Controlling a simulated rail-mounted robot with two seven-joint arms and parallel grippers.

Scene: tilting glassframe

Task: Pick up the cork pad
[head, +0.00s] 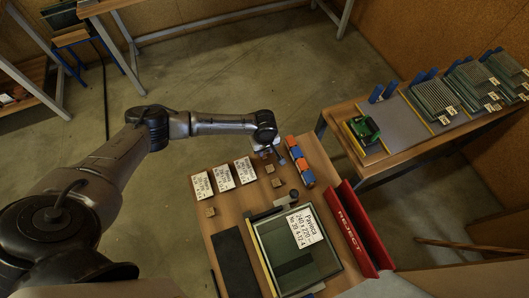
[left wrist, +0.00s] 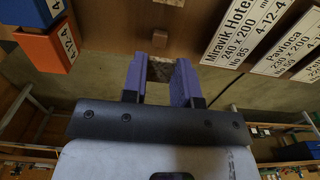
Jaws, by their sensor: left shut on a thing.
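In the left wrist view, a small brown cork pad (left wrist: 160,70) sits between the two purple-blue fingers of my left gripper (left wrist: 159,62), which is shut on it. In the head view the left gripper (head: 272,154) is at the far edge of the wooden table, left of the orange and blue blocks, and the held pad is hard to make out. Other small cork pads lie on the table: one (head: 269,168) just below the gripper, another (head: 277,182) a little nearer, and one (head: 208,212) below the white cards. My right gripper is not in view.
White printed cards (head: 222,177) lie left of the gripper. Orange and blue blocks (head: 300,163) stand close on its right. A glass frame (head: 295,262) with a label, a dark mat (head: 235,262) and a red REJECT bin (head: 352,225) fill the near table. A second table (head: 400,90) holds racks.

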